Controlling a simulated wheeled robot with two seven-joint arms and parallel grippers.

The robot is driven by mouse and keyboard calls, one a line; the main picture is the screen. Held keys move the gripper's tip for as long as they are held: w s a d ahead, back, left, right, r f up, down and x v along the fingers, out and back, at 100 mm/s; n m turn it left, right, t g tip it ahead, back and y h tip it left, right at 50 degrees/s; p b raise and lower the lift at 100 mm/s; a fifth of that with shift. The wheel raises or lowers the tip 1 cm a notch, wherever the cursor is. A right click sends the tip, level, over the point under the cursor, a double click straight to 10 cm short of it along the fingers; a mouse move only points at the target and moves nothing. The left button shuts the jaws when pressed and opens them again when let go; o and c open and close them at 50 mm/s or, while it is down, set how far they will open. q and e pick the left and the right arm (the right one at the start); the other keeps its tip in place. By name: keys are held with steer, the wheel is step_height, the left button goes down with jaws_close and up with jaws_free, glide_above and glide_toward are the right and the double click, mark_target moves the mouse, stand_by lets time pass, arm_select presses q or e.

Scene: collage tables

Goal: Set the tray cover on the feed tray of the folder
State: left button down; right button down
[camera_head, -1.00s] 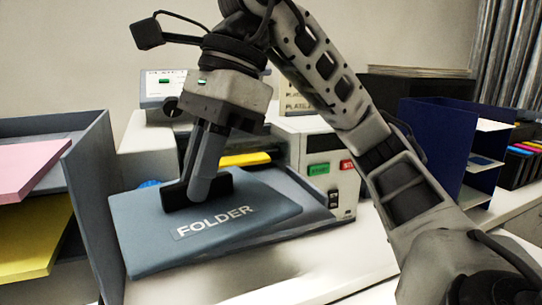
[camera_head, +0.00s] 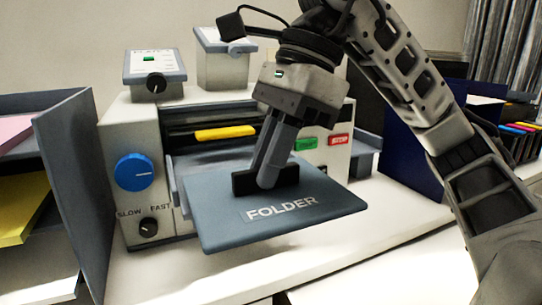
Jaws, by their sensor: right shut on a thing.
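The tray cover (camera_head: 225,218) is a flat grey-blue panel marked FOLDER with a dark handle on top. My right gripper (camera_head: 270,180) comes down from above and is shut on that handle. The cover is held slightly tilted in front of the folder (camera_head: 115,138), a pale machine with a blue knob and green and red buttons. The feed tray (camera_head: 200,165) is grey-blue and shows behind the cover, which hides much of it. I cannot tell whether the cover touches the tray. My left gripper is not in view.
A grey paper rack (camera_head: 75,165) with pink and yellow sheets stands close on the left. A dark blue organizer (camera_head: 405,150) is behind my right arm. Two small control boxes stand behind or on the machine. The white table (camera_head: 370,215) is clear in front.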

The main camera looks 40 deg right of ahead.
steer(key=w, duration=0.3)
steer(key=shift+w+d+f+p, duration=0.15)
steer(key=shift+w+d+p, duration=0.15)
steer(key=shift+d, duration=0.1)
steer(key=shift+w+d+f+p, duration=0.1)
steer(key=shift+w+d+p, duration=0.05)
steer(key=shift+w, duration=0.45)
steer(key=shift+w+d+f+p, duration=0.1)
steer(key=shift+w+d+p, duration=0.05)
steer(key=shift+w, duration=0.4)
steer(key=shift+w+d+f+p, duration=0.1)
steer(key=shift+w+d+p, duration=0.1)
steer(key=shift+w, duration=0.35)
steer(key=shift+w+d+f+p, duration=0.1)
steer(key=shift+w+p, duration=0.05)
steer(key=shift+w, duration=0.35)
steer(key=shift+w+f, duration=0.1)
steer(key=shift+w, duration=0.35)
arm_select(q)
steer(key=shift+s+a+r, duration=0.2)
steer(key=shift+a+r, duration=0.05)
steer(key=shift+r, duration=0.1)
arm_select(e)
steer(key=shift+d, duration=0.1)
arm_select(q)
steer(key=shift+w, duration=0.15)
